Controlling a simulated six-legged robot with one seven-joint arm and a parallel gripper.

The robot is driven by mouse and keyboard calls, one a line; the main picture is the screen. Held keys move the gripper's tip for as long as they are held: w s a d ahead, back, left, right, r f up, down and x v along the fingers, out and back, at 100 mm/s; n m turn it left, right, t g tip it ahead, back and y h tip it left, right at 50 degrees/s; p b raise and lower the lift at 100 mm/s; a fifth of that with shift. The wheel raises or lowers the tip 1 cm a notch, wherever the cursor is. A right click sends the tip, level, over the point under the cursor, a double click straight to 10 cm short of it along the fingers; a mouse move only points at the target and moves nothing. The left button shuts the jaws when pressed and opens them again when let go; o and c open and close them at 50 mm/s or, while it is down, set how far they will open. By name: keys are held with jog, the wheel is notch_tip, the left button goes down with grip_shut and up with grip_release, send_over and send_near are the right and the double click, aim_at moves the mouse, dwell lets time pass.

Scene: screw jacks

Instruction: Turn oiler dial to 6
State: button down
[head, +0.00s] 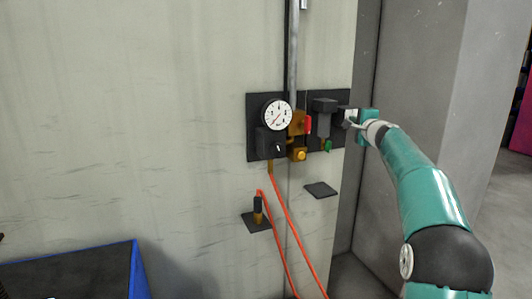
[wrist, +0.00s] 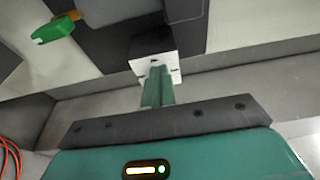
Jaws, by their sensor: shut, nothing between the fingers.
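The likely oiler is a dark block-topped unit (head: 324,105) on the right part of the black wall plate (head: 265,97) in the head view. A green piece (head: 328,146) hangs below it; this piece (wrist: 53,30) also shows at the upper left in the wrist view. I cannot make out a numbered dial or its setting on the unit. My gripper (head: 345,111) is just right of the unit's top, at about its height.
A round white gauge (head: 277,114), a red handle (head: 308,124) and brass fittings (head: 300,155) sit left of the unit. An orange hose (head: 282,215) hangs below. Small dark shelves (head: 321,190) jut out lower down. A grey pillar (head: 415,80) stands on the right.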

jog(key=shift+d+f, duration=0.25)
jog(key=shift+f, duration=0.5)
jog(key=shift+d+f, duration=0.1)
jog(key=shift+f, duration=0.1)
jog(key=shift+s+d+f, duration=0.1)
jog(key=shift+s+d, duration=0.1)
jog(key=shift+s, duration=0.75)
jog(key=shift+s+d+r, duration=0.1)
jog(key=shift+s+d, duration=0.1)
jog(key=shift+s, duration=0.8)
jog(key=shift+s+d+f, duration=0.1)
jog(key=shift+s+d, duration=0.1)
jog(key=shift+s, duration=0.75)
